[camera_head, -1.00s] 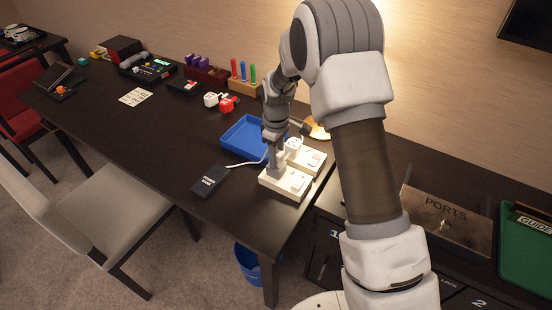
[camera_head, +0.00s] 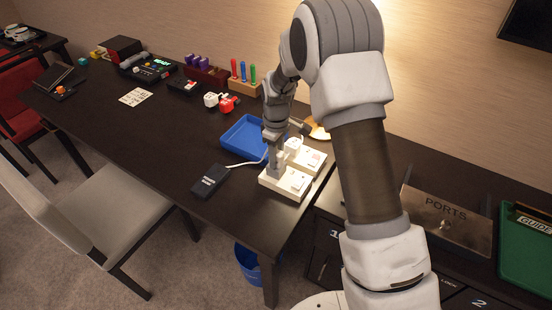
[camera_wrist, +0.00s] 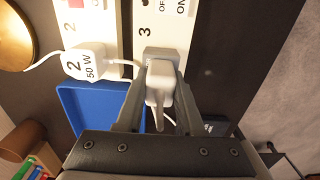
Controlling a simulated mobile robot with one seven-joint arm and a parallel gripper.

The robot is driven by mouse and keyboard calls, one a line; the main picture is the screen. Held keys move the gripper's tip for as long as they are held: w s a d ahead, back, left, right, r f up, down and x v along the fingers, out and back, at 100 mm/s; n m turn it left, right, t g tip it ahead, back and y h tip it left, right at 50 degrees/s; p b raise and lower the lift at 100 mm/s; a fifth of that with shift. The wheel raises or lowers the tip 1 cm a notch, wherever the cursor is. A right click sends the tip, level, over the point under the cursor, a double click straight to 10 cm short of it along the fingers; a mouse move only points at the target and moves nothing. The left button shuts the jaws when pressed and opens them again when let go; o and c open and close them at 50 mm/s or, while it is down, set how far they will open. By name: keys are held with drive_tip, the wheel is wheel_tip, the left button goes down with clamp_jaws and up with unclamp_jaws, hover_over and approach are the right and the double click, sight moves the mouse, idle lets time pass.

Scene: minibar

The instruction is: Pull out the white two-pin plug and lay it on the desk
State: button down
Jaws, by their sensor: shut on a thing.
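My gripper (camera_head: 277,163) points down over the nearer white socket block (camera_head: 293,185) at the desk's right end. In the wrist view my fingers (camera_wrist: 158,104) are shut on the white two-pin plug (camera_wrist: 160,76), with its white cord running back between them. Behind the plug is a grey socket piece on the panel marked 3 (camera_wrist: 167,22). I cannot tell whether the pins are still in it. In the head view the plug is mostly hidden by my fingers. The dark desk (camera_head: 150,140) lies to the left.
A white plug marked "2 50 W" (camera_wrist: 84,63) sits on the neighbouring panel. A blue tray (camera_head: 240,139) lies behind and left of my gripper. A black box (camera_head: 210,181) with a white cord lies near the front edge. Desk space left of the tray is clear.

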drive_tip(key=shift+r, duration=0.15)
drive_tip(key=shift+r+p, duration=1.8)
drive_tip(key=shift+r, duration=1.1)
